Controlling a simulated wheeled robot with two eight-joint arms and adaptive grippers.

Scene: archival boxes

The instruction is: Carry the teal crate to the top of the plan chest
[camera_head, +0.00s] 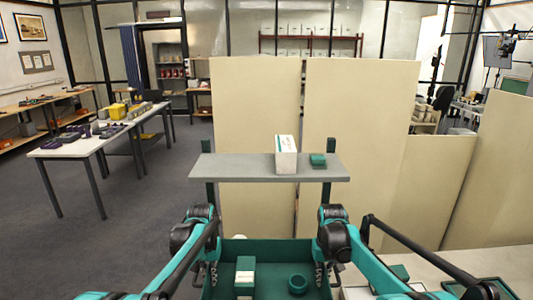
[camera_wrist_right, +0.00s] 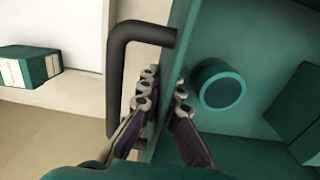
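The teal crate (camera_head: 262,247) is at the bottom middle of the head view, its lower part cut off. My right gripper (camera_head: 324,272) is at the right wall. In the right wrist view its fingers (camera_wrist_right: 164,92) pinch the crate wall, one on each side, inside the dark handle (camera_wrist_right: 116,75). I cannot clearly identify the plan chest.
A pale surface (camera_head: 500,262) with boxes is close on the right. A white table (camera_head: 85,147) stands left; floor there is open.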

